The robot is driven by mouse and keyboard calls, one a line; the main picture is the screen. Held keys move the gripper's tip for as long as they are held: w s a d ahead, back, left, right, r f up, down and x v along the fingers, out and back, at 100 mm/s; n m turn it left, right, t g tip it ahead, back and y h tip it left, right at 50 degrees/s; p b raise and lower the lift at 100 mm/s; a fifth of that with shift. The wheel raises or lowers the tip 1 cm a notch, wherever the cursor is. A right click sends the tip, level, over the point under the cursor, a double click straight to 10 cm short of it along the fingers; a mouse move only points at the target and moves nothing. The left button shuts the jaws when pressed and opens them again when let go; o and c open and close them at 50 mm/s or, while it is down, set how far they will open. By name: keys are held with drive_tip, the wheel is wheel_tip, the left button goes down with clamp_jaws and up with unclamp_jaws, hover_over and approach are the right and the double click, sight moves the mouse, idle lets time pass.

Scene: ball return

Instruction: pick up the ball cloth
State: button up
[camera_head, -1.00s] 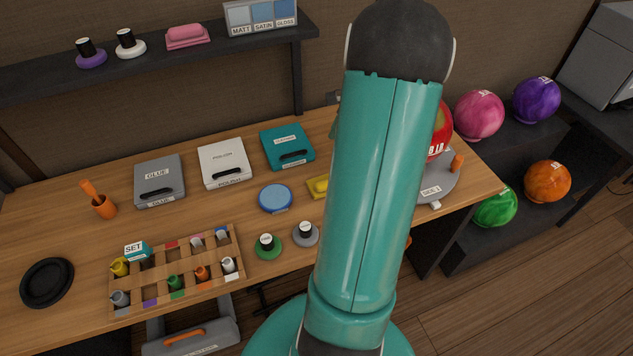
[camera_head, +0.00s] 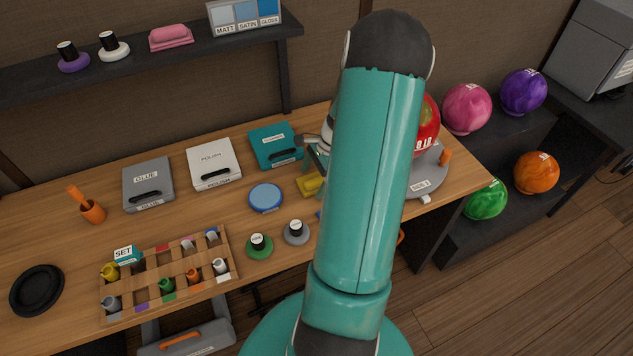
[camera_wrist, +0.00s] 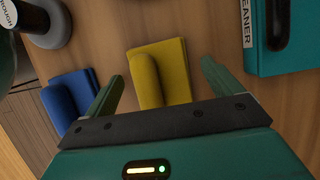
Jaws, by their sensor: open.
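No label marks the ball cloth, so I cannot tell for certain which folded piece it is. A yellow folded cloth-like piece (camera_wrist: 160,80) lies on the table between the fingers of my gripper (camera_wrist: 158,78) in the wrist view. The fingers are open, one on each side and apart from it. The yellow piece also shows in the head view (camera_head: 309,186), left of my arm. A blue folded piece (camera_wrist: 68,99) lies to its left in the wrist view. A pink folded piece (camera_head: 170,38) is on the shelf. My arm hides most of the gripper in the head view.
The teal cleaner case (camera_wrist: 285,35) is close on the right in the wrist view, and a round black-handled pad (camera_wrist: 45,22) is at upper left. In the head view, a blue disc (camera_head: 266,198) lies left of the yellow piece. A red ball (camera_head: 428,125) is behind my arm.

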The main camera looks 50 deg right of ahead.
drive_tip(key=c, duration=1.1)
drive_tip(key=shift+o, duration=0.2)
drive_tip(key=shift+r, duration=0.1)
drive_tip(key=shift+r, duration=0.6)
drive_tip(key=s+a+r, duration=0.3)
drive_tip(key=s+r, duration=0.8)
drive_tip(key=s, duration=0.2)
drive_tip(key=shift+s+r, duration=0.3)
drive_tip(key=shift+a, duration=0.1)
